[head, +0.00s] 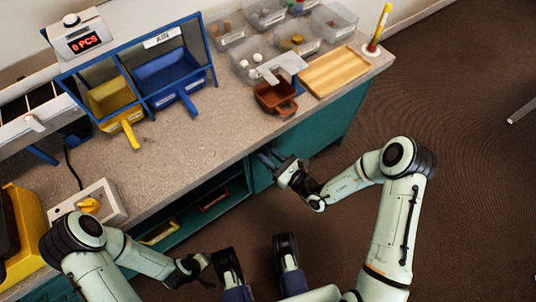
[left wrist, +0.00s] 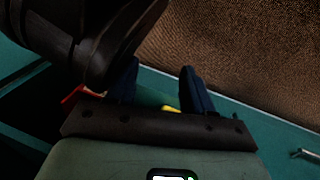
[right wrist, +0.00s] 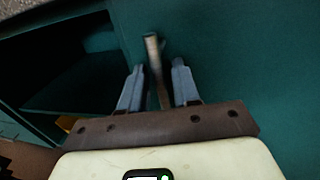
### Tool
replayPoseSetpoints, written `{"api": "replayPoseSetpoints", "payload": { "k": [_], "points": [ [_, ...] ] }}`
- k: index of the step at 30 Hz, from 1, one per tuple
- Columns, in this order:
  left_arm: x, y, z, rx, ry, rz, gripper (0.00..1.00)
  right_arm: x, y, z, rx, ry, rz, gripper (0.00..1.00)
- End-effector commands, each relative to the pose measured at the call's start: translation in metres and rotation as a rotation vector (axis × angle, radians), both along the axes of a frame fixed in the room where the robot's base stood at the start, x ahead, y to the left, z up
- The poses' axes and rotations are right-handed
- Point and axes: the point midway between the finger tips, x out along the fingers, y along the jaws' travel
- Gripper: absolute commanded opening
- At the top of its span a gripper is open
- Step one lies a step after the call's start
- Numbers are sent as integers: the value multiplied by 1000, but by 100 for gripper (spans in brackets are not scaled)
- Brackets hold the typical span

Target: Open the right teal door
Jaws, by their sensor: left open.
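The right teal door (head: 318,128) is on the cabinet front under the right end of the counter and looks shut. It fills much of the right wrist view (right wrist: 240,65). Its bar handle (right wrist: 157,70) stands out between the fingers of my right gripper (right wrist: 156,88). The fingers are apart, with gaps beside the bar. In the head view my right gripper (head: 268,160) is close to the door's left part and hides the handle. My left gripper (head: 198,264) is low in front of the cabinet. Its fingers are apart and empty in the left wrist view (left wrist: 160,85).
An open cabinet compartment (head: 190,205) with a red and a yellow item lies left of the door. The counter (head: 200,150) above carries bins, a brown container (head: 272,97) and a wooden tray (head: 350,67). The floor (head: 470,170) at right is clear.

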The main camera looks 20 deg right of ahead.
Motion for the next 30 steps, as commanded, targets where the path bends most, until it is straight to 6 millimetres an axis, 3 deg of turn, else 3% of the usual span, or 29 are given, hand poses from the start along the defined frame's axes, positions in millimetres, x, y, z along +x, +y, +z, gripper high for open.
{"api": "replayPoseSetpoints", "payload": {
  "k": [10, 11, 13, 14, 23, 30],
  "points": [
    [-3, 1, -2, -1, 11, 1, 52, 4, 3, 1, 0, 0, 0, 31],
    [-3, 1, -2, -1, 11, 1, 52, 4, 3, 1, 0, 0, 0, 28],
    [-3, 1, -2, -1, 10, 1, 52, 4, 3, 1, 0, 0, 0, 5],
    [-3, 1, -2, -1, 10, 1, 52, 4, 3, 1, 0, 0, 0, 0],
    [-1, 0, 0, -1, 3, 1, 52, -1, 0, 0, -1, 0, 10, 0],
    [13, -2, 13, 1, -42, -3, 52, -38, -20, 1, -3, 4, 82, 0]
  ]
}}
